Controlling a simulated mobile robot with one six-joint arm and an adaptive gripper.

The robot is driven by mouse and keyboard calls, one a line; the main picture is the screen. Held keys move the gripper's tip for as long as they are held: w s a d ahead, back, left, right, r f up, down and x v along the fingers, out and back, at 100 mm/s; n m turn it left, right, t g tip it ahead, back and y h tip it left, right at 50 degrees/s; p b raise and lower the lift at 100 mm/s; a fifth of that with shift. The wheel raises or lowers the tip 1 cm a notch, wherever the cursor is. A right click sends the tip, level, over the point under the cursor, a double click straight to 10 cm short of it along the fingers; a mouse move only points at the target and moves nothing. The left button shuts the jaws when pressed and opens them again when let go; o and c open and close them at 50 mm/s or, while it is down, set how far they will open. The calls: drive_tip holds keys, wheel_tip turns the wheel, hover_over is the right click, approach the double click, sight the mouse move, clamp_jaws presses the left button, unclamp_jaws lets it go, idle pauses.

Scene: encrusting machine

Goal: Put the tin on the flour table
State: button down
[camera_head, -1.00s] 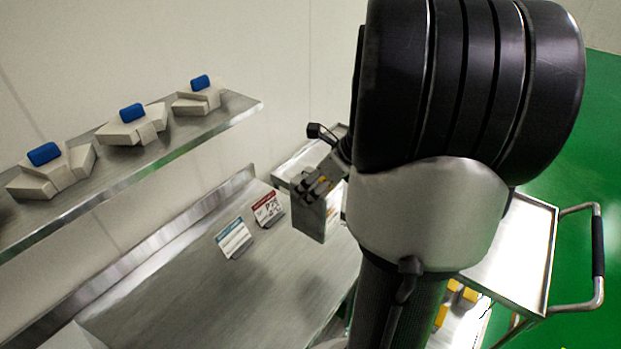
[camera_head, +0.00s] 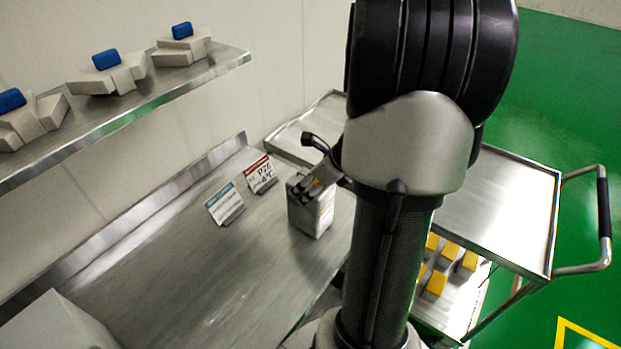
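The tin (camera_head: 312,212) is a grey metal box, upright at the right part of the steel table (camera_head: 222,268). Its base looks at or very near the table top; I cannot tell whether it touches. My gripper (camera_head: 312,188) is at the tin's upper part, its fingers over the top edge. It looks closed around the tin's top, but the far finger is partly hidden. My arm hides the table's right end.
Two sign cards, one teal (camera_head: 225,204) and one red (camera_head: 261,173), stand just left of the tin. A wall shelf (camera_head: 140,108) holds blue-topped blocks. A steel cart (camera_head: 497,215) with yellow-topped items below stands right. A pale box (camera_head: 50,325) sits front left. The table's middle is clear.

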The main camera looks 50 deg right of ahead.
drive_tip(key=shift+f, duration=0.2)
drive_tip(key=shift+f, duration=0.1)
drive_tip(key=shift+c, duration=1.8)
unclamp_jaws()
drive_tip(key=shift+r, duration=0.2)
drive_tip(key=p+v, duration=0.5)
drive_tip(key=v, duration=0.6)
drive_tip(key=shift+s+r, duration=0.25)
drive_tip(key=shift+r, duration=0.1)
